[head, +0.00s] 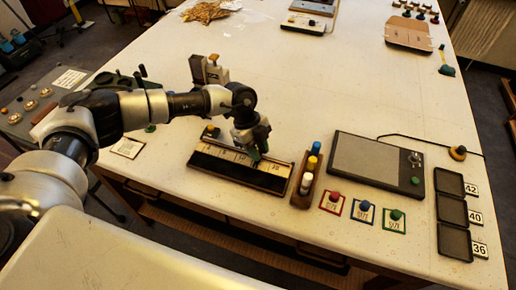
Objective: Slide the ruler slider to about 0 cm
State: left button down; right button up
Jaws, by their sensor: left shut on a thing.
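The ruler (240,167) is a dark board with a cream numbered scale strip, lying near the table's front edge at the middle of the head view. My left gripper (256,153) points down over the right half of the ruler, at its back edge. It is shut on the ruler slider, which the fingers mostly hide. The scale numbers are too small to read surely. My right gripper is out of view.
A wooden rack (302,196) with yellow, blue and white pegs stands close right of the ruler. Red, blue and green knobs on cards, a grey panel (372,160) and black trays (453,210) lie further right.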

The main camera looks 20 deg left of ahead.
aim_at(208, 144)
pick_arm(q)
jog(key=a, duration=1.5)
jog(key=shift+w+a, duration=0.25)
jog(key=shift+a, duration=0.1)
jog(key=shift+a+r, duration=0.1)
jog(key=shift+a, duration=0.35)
jog(key=shift+w, duration=0.1)
jog(key=c, duration=1.3)
grip_release()
jog(key=shift+a, duration=0.1)
jog(key=o, duration=0.3)
jog(key=shift+a+r, duration=0.15)
jog(key=shift+r, duration=0.25)
jog(key=b+v, duration=0.3)
jog(key=v, duration=0.7)
jog(key=shift+a+f, duration=0.1)
